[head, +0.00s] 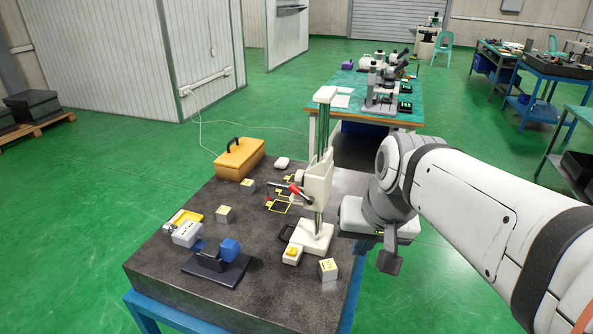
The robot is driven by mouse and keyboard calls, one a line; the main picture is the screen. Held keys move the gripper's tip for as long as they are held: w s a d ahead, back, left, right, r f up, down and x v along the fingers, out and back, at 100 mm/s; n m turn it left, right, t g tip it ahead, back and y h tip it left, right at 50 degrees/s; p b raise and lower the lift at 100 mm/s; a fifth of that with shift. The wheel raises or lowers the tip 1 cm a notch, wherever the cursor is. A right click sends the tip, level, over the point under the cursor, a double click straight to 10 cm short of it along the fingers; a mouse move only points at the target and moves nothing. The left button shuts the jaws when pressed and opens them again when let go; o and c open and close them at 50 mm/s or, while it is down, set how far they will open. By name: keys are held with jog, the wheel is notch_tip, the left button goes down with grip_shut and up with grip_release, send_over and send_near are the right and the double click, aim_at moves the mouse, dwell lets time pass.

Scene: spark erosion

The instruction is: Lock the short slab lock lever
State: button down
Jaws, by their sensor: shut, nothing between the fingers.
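The lock lever (295,189) has a red grip and a dark rod. It sits on the cream carriage of the column stand (316,185), on the dark granite slab (160,262). The lever slants up to the left of the carriage. I cannot tell its lock state from this view. My gripper (390,263) is shut and empty, pointing down to the right of the stand, apart from the lever. Its fingertips are small and dark here.
On the slab are a yellow case (239,160), a blue-topped fixture (229,250), several small pale blocks and a yellow-buttoned box (292,254). A green-topped bench (345,82) with a microscope stands behind. Green floor is open to the left.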

aim_at(296, 187)
jog(key=w+a+r+m+t+y+b, duration=0.1)
jog(key=w+a+r+m+y+b, duration=0.1)
jog(key=w+r, duration=0.45)
jog(key=w+a+r+m+y+b, duration=0.15)
jog(key=w+r, duration=0.25)
jog(key=w, duration=0.6)
jog(key=shift+y, duration=0.25)
jog(key=p+x, duration=0.1)
jog(key=x, duration=0.6)
jog(key=p+x, duration=0.1)
jog(key=x, duration=0.5)
jog(key=shift+s+f, duration=0.1)
jog(key=shift+f, duration=0.4)
jog(key=shift+d+p, duration=0.1)
jog(key=shift+p, duration=0.25)
